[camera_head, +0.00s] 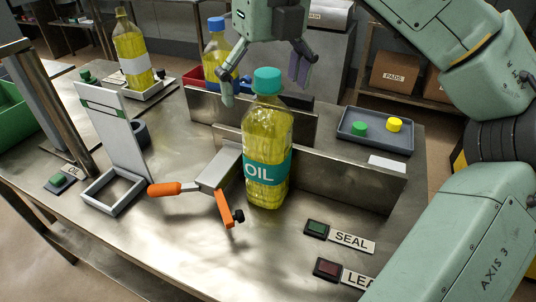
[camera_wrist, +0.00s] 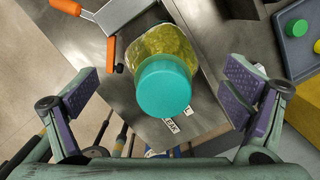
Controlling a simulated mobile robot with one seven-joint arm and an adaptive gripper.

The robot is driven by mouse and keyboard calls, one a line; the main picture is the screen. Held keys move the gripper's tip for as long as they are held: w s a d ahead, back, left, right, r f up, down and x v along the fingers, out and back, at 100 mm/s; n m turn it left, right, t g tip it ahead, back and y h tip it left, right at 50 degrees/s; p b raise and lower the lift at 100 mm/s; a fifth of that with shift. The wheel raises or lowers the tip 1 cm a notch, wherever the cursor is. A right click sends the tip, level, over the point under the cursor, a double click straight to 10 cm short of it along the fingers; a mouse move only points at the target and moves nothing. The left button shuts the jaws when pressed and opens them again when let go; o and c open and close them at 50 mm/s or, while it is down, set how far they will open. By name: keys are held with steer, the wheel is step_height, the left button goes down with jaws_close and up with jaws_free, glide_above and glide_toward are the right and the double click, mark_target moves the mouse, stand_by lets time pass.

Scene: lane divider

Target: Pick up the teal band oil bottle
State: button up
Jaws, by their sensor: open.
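The teal band oil bottle (camera_head: 266,150) stands upright on the metal bench, full of yellow oil, with a teal cap and a teal label reading OIL. It stands in front of a low metal divider. My gripper (camera_head: 266,82) is open and empty, above and around the level of the cap in the head view. In the wrist view, the bottle's teal cap (camera_wrist: 164,87) lies between my spread purple-padded fingers (camera_wrist: 160,97), with a gap on both sides. I cannot tell exactly how high the fingertips are against the cap.
An orange-handled clamp (camera_head: 215,172) lies close left of the bottle. Metal dividers (camera_head: 350,180) stand behind it. A blue-capped bottle (camera_head: 216,50) and another oil bottle (camera_head: 132,50) stand further back. A grey tray (camera_head: 375,145) holds green and yellow caps. SEAL (camera_head: 318,229) and red (camera_head: 328,268) buttons sit front right.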

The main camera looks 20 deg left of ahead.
mark_target(266, 112)
steer(key=shift+w+a+f+p, duration=0.15)
steer(key=shift+f+p, duration=0.45)
steer(key=shift+f, duration=1.95)
steer(key=shift+c, duration=0.6)
steer(key=c, duration=1.9)
